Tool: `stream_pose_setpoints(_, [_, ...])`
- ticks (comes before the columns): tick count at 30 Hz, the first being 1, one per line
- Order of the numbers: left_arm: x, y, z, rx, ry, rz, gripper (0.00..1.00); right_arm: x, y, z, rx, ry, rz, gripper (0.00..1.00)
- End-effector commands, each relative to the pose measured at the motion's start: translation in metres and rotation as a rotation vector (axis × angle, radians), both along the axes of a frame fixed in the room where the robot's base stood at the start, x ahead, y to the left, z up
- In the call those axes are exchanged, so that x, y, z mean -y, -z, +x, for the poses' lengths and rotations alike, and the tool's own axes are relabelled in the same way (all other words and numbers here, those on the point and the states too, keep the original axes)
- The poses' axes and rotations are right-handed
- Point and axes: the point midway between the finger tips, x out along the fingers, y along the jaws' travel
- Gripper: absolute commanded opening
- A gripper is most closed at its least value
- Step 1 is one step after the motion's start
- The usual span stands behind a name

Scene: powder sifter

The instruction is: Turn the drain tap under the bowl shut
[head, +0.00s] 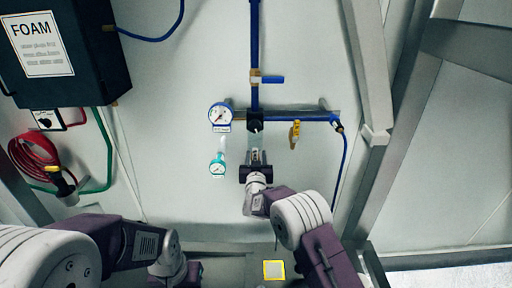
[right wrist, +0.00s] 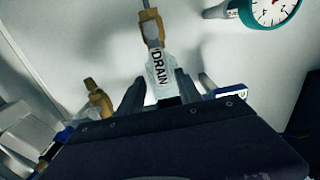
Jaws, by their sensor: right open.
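The drain tap (right wrist: 152,28) shows in the right wrist view as a brass fitting with a white tag (right wrist: 160,72) marked DRAIN at its near end. My right gripper (right wrist: 160,80) is open, with one dark finger on each side of the tag. I cannot tell whether either finger touches it. In the head view my right gripper (head: 256,163) is just below the black fitting (head: 255,121) on the blue pipe, where it hides most of the tap. The bowl is hard to make out there. My left wrist shows low at left; its gripper (head: 192,272) is dark and unclear.
A round gauge (head: 220,117) and a teal gauge (head: 217,168) hang left of the tap. A blue-handled valve (head: 268,79) sits above. A dark FOAM box (head: 90,85) is at upper left.

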Motion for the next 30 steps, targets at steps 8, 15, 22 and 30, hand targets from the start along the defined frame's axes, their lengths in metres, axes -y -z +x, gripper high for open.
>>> stream_pose_setpoints(8, [-0.0001, -0.0035, -0.0002, -0.001, 0.000, 0.000, 0.36, -0.0001, 0.0016, 0.0045, 0.000, -0.001, 0.000, 0.42])
stream_pose_setpoints(15, [-0.0001, -0.0036, -0.0002, -0.001, 0.000, 0.000, 0.36, -0.0002, 0.0012, 0.0043, 0.000, -0.001, 0.000, 0.00])
stream_pose_setpoints(22, [-0.0001, -0.0036, -0.0001, -0.001, 0.000, 0.000, 0.36, -0.0001, 0.0009, 0.0043, 0.001, 0.000, 0.000, 0.00])
stream_pose_setpoints(30, [0.0000, -0.0037, -0.0001, 0.000, 0.000, 0.000, 0.36, -0.0002, 0.0005, 0.0043, 0.001, -0.001, 0.000, 0.00])
